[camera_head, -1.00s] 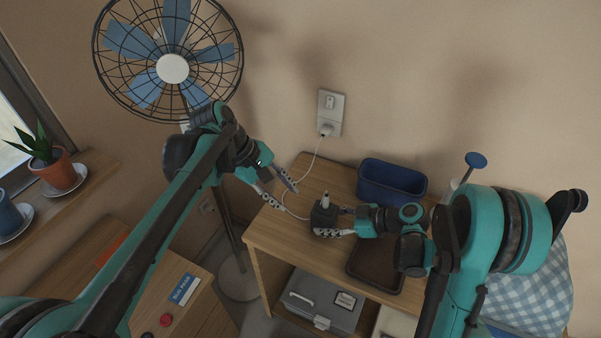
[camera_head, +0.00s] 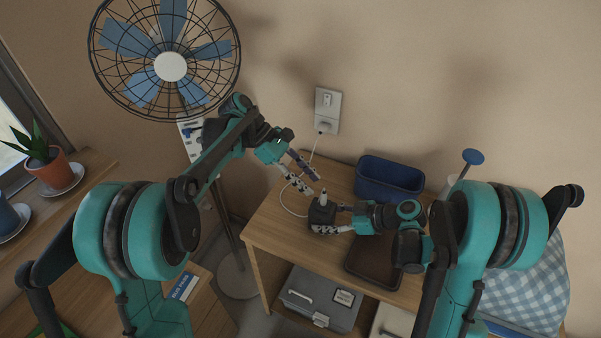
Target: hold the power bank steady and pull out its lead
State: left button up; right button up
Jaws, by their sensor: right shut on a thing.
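The power bank (camera_head: 319,216) is a small dark block on the wooden table, near its left part. A pale plug (camera_head: 323,196) stands up from its top. The white lead (camera_head: 284,204) loops on the table to the left of the block and runs up toward the wall socket; part of it is hidden behind my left gripper. My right gripper (camera_head: 327,219) is shut on the power bank from the right, one finger behind and one in front. My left gripper (camera_head: 312,184) is open and empty, its fingertips just above and behind the plug, apart from it as far as I can tell.
A wall socket (camera_head: 327,108) is above the table (camera_head: 268,235). A blue bin (camera_head: 389,180) and a brown tray (camera_head: 372,270) stand to the right. A grey case (camera_head: 318,298) is on the shelf below. A fan (camera_head: 170,66) stands at the left.

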pick_arm(q)
jog(key=shift+x, duration=2.85)
jog(key=shift+c, duration=0.2)
grip_shut()
jog(key=shift+r, duration=0.1)
jog(key=shift+r, duration=3.35)
